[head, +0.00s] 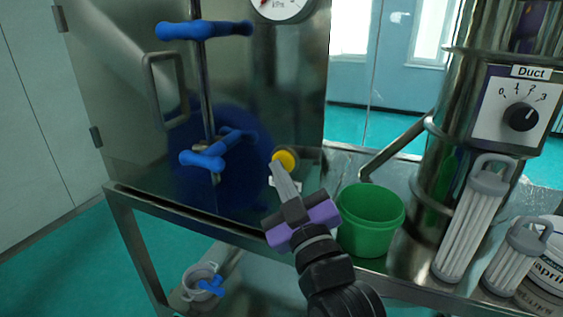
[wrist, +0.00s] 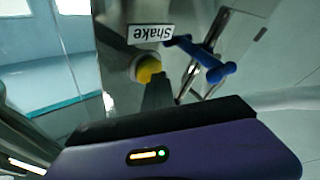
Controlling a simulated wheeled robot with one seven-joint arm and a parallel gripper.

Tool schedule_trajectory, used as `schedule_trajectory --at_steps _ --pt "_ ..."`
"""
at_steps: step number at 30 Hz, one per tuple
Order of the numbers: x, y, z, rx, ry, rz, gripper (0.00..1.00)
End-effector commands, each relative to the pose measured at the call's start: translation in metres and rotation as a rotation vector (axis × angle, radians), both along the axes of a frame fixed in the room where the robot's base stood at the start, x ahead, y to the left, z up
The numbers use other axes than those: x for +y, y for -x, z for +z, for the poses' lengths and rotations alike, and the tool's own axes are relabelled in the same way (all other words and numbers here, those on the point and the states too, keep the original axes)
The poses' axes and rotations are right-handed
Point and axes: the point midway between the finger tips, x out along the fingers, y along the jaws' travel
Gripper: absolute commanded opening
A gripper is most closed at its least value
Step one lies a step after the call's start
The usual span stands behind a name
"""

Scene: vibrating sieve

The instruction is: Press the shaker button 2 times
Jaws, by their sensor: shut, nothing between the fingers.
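The shaker button is a round yellow knob (head: 285,160) low on the steel cabinet front. It also shows in the wrist view (wrist: 148,68), next to a white label reading "Shake" (wrist: 151,34). My gripper (head: 277,166) is purple and black, with its fingers shut and empty. Its fingertips are right at the lower left of the button in the head view. In the wrist view the fingertips (wrist: 157,82) overlap the button's lower edge. I cannot tell whether they touch it or whether the button is pressed in.
A green bucket (head: 370,228) stands on the steel bench right of my gripper. A Duct dial (head: 520,117) and grey-handled filter cartridges (head: 470,225) are farther right. Blue clamp handles (head: 218,150) stick out from the cabinet left of the button. A gauge (head: 282,8) is above.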

Motion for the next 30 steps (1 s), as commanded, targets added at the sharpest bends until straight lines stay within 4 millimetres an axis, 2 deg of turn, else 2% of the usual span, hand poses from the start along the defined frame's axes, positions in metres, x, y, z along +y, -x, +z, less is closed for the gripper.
schedule_trajectory --at_steps 9,20,30 --pt "0.004 0.015 0.0 0.002 0.001 0.0 0.0" --pt "0.006 0.017 0.0 0.002 0.0 0.001 0.0" --pt "0.016 0.045 0.0 0.001 0.0 0.003 0.0"
